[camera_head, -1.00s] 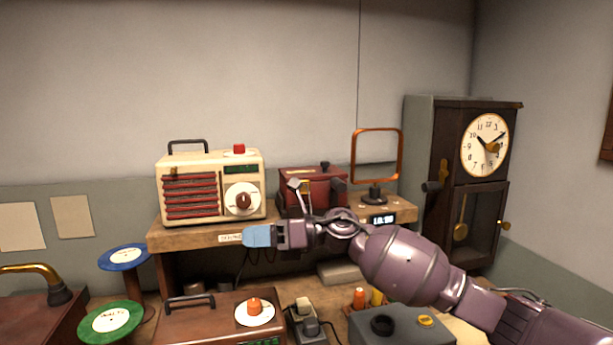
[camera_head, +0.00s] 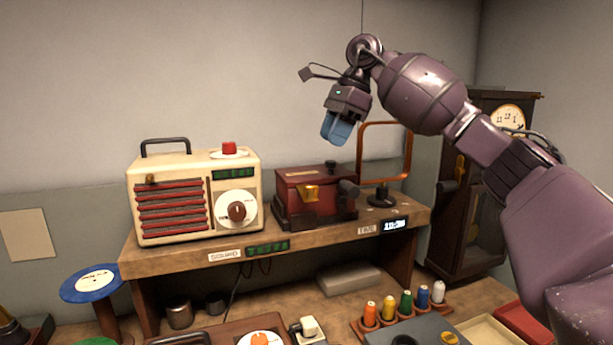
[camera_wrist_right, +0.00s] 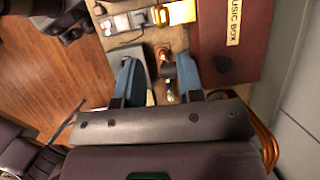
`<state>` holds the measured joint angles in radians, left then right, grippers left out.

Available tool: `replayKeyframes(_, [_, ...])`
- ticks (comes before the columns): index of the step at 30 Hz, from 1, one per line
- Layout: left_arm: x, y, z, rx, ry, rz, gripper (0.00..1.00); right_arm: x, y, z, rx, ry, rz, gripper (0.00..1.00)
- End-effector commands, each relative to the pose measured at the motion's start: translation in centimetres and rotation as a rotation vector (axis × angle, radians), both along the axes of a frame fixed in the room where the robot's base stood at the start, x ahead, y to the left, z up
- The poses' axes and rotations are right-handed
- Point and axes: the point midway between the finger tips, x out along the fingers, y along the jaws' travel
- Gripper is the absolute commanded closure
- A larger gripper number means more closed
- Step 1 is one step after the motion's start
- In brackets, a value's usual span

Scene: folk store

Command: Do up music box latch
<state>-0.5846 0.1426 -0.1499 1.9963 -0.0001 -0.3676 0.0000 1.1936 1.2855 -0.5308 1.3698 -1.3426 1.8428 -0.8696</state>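The music box (camera_head: 293,207) is a dark red box on the wooden shelf, and its lid looks down. A gold latch (camera_head: 308,193) sits on its front; I cannot tell whether it is fastened. In the right wrist view the box (camera_wrist_right: 211,55) is at the upper right, with a "MUSIC BOX" label partly cut off, and the gold latch (camera_wrist_right: 180,12) is at the top. My right gripper (camera_head: 337,129) is raised above the box, blue fingertips pointing down. In the wrist view its fingers (camera_wrist_right: 158,65) are apart with nothing gripped. My left gripper is out of view.
A cream radio (camera_head: 160,195) stands left of the box. An orange hoop on a stand (camera_head: 406,150) is close on its right, and a pendulum clock (camera_head: 480,200) is farther right. Thread spools (camera_head: 405,303) stand below the shelf. The air above the radio is clear.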

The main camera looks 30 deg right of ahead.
Motion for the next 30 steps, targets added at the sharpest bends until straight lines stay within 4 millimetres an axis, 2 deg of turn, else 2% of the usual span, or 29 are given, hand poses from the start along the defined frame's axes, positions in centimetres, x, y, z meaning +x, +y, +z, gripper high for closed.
replayKeyframes(3, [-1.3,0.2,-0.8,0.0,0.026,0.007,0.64,0.2,0.5,-1.5,0.0,0.005,0.002,0.65])
replayKeyframes(6, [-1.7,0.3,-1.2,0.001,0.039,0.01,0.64,0.5,1.1,-3.0,0.001,0.006,0.004,0.65])
replayKeyframes(18, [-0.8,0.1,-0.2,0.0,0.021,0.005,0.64,1.5,3.4,-8.5,0.004,0.002,0.003,0.65])
replayKeyframes(24, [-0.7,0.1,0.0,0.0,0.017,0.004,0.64,1.6,3.8,-9.6,0.002,0.002,0.002,0.65])
replayKeyframes(30, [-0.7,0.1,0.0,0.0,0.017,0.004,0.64,1.7,3.8,-9.7,0.003,0.001,0.002,0.65])
